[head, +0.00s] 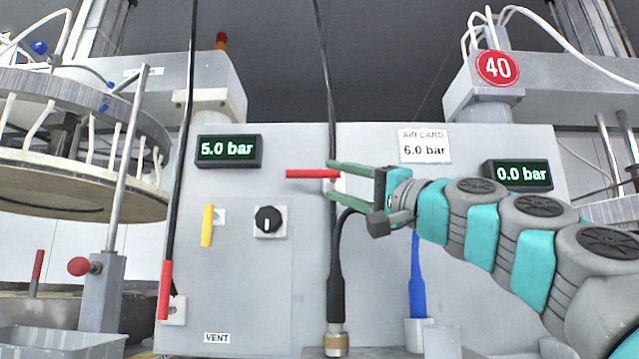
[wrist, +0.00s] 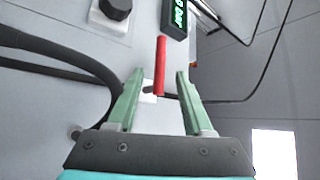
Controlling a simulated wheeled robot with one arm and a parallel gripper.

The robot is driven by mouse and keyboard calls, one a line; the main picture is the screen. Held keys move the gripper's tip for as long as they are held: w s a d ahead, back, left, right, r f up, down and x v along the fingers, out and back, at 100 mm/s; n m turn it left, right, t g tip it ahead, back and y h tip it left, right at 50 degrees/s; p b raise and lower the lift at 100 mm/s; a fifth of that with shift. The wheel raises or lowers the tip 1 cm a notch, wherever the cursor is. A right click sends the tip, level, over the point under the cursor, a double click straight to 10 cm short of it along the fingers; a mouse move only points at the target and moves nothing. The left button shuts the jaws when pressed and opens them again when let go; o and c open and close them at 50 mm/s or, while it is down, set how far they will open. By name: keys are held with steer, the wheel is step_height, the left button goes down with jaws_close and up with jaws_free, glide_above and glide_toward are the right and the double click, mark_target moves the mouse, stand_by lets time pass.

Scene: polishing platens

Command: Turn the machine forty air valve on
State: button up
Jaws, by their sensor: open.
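A red valve lever (head: 310,173) lies about horizontal on the grey panel, pointing left from its white mount. My gripper (head: 332,180) is open at the lever's right end; its upper finger overlaps that end in the head view. In the wrist view the red lever (wrist: 160,62) shows between the two open green fingers (wrist: 158,74), with a gap on each side; I cannot tell any contact. The round red 40 sign (head: 498,68) is on the right machine, above a display (head: 519,175) reading 0.0 bar. No label on the lever shows.
Another red lever (head: 165,290) hangs down at the left, near the VENT label (head: 217,338). A yellow lever (head: 207,225) and black knob (head: 268,221) sit between. The left display (head: 229,151) reads 5.0 bar; the air card (head: 424,147) reads 6.0 bar. A black hose (head: 337,270) runs below my gripper.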

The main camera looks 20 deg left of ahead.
mark_target(313, 174)
steer(key=p+x, duration=0.2)
steer(key=x, duration=0.4)
steer(key=shift+s+a+r, duration=0.1)
steer(key=shift+a, duration=0.1)
steer(key=shift+w+a+r+p, duration=0.1)
steer(key=shift+w+a+p, duration=0.2)
steer(key=shift+a+p, duration=0.2)
jaws_close()
stand_by(1.0)
